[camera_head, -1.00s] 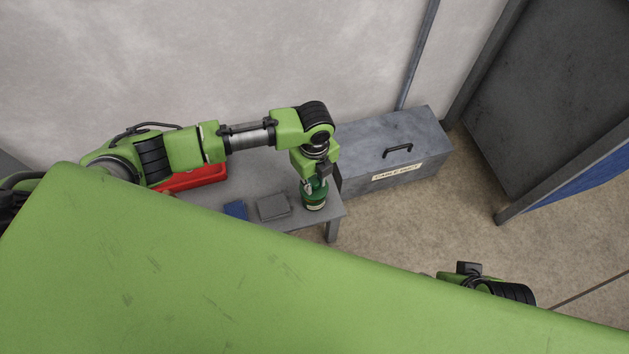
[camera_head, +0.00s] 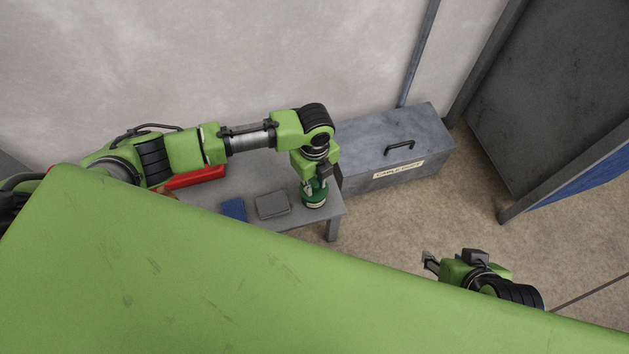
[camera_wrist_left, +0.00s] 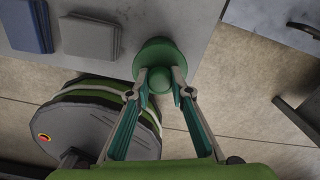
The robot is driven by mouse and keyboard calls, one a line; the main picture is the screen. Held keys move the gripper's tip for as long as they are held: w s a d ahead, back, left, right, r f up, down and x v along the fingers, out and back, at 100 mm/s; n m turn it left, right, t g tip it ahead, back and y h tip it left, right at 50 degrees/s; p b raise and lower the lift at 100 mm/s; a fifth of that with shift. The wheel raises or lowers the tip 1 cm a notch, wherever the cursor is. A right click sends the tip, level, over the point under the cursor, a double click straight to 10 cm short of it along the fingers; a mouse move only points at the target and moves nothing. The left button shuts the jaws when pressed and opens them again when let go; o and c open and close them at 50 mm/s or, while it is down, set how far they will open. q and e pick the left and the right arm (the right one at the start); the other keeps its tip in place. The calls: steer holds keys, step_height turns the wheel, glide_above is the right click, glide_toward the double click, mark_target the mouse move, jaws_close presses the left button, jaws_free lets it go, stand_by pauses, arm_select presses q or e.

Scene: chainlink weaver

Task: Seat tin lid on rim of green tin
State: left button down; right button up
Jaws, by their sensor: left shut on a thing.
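The green tin (camera_head: 314,203) stands upright near the right end of the grey table in the head view, a pale label low on its side. My left gripper (camera_head: 314,188) points down right above it. In the left wrist view my left gripper (camera_wrist_left: 160,84) is shut on the round knob of the green tin lid (camera_wrist_left: 157,51). The lid's disc covers the tin from above there. The lid appears at or just over the tin's rim; I cannot tell whether it touches all round. My right gripper (camera_head: 431,262) is away at lower right; its jaws are unclear.
A blue block (camera_head: 234,209) and a grey block (camera_head: 273,205) lie left of the tin on the table (camera_head: 331,209). A red container (camera_head: 197,177) is further left. A grey metal chest (camera_head: 400,150) stands right of the table. Bare floor lies at right.

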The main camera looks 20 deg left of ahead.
arm_select(q)
steer(key=c, duration=1.8)
jaws_free()
steer(key=shift+o, duration=0.2)
step_height(320, 180, up, 12)
steer(key=shift+d+f, duration=0.1)
